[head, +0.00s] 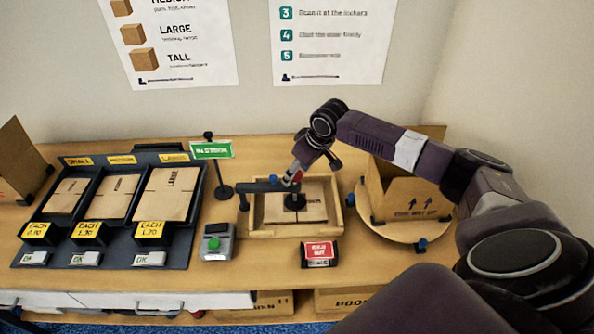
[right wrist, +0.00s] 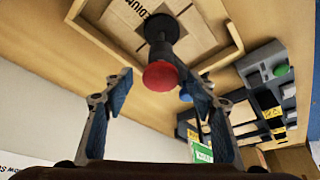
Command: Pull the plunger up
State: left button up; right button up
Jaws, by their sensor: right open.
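The plunger (right wrist: 161,40) has a red knob on a black stem, with a round black cup at the far end. The cup rests on a flat carton (right wrist: 124,22) marked medium in a wooden tray. In the head view, the black cup (head: 294,202) shows on the carton in the tray (head: 335,222); my gripper partly hides the red knob. My right gripper (right wrist: 155,76) is open, with its fingers either side of the red knob and visible gaps between them. In the head view it reaches down over the tray (head: 291,177). My left gripper is not in view.
A dark rack (head: 110,250) of flat cartons stands left. A grey box with a green button (head: 216,243) and a green sign (head: 211,150) stand beside the tray. A red-labelled block (head: 319,252) sits in front. An open carton (head: 405,190) stands on a round board at right.

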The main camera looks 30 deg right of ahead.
jog(key=shift+c, duration=0.4)
grip_shut()
jog(key=shift+r, duration=0.1)
notch_tip(320, 180, up, 6)
jog(key=p, duration=0.6)
jog(key=shift+w, duration=0.15)
jog(key=shift+w+f, duration=0.1)
jog(key=shift+f, duration=0.15)
jog(key=shift+r, duration=0.1)
jog(key=shift+c, duration=1.1)
grip_release()
jog(key=o, duration=0.3)
jog(key=shift+s, duration=0.2)
